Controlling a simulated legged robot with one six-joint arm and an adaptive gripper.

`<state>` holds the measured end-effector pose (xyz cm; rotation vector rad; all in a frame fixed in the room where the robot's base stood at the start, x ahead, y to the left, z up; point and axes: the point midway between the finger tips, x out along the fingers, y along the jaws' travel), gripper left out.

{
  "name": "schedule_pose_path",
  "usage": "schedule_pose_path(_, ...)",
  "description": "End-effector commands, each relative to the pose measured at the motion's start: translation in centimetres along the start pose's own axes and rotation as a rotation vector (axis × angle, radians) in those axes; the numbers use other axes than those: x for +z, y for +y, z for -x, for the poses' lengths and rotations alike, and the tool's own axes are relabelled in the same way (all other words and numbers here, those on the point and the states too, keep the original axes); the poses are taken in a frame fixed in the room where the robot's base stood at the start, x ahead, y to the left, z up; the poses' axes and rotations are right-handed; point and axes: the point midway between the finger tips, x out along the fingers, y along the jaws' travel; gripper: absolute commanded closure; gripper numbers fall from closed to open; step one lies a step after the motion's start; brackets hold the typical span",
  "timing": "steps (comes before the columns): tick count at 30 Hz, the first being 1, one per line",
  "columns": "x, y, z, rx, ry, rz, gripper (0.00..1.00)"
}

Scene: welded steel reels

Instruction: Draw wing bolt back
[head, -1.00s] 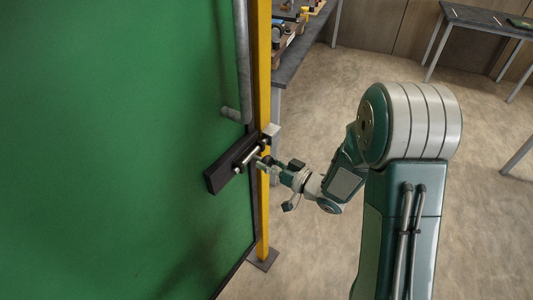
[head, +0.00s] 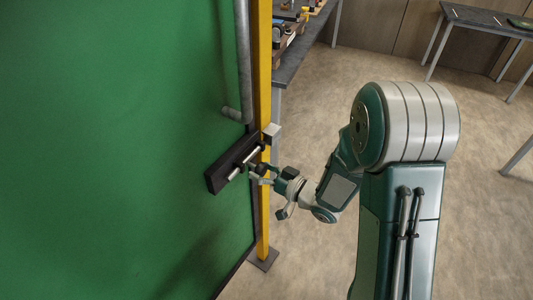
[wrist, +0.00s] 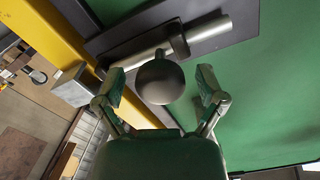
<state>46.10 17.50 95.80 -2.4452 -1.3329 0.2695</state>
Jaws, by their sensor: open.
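The bolt's pale metal rod (head: 245,162) lies along a dark plate (head: 215,181) on the green door (head: 120,130). In the wrist view the rod (wrist: 150,52) runs slantwise over the plate (wrist: 250,17), with a round dark knob (wrist: 160,82) standing out from it. My gripper (wrist: 161,88) is open, one finger on each side of the knob, with gaps showing on both sides. In the head view my gripper (head: 262,172) is close in front of the plate. The rod's end toward the post is partly hidden by a finger in the wrist view.
A yellow post (head: 264,95) stands at the door's edge and bears a grey block (head: 271,132) by the plate. A grey pull bar (head: 243,60) is above the bolt. A cluttered bench (head: 305,40) stands behind the post.

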Motion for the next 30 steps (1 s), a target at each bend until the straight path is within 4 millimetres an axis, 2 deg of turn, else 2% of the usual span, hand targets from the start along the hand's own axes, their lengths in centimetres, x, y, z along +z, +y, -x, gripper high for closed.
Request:
schedule_pose_path(7, -0.1, 0.1, 0.3, 0.002, 0.002, 0.0, 0.1)
schedule_pose_path(30, -0.1, 0.1, 5.6, 0.003, 0.002, 0.001, 0.1)
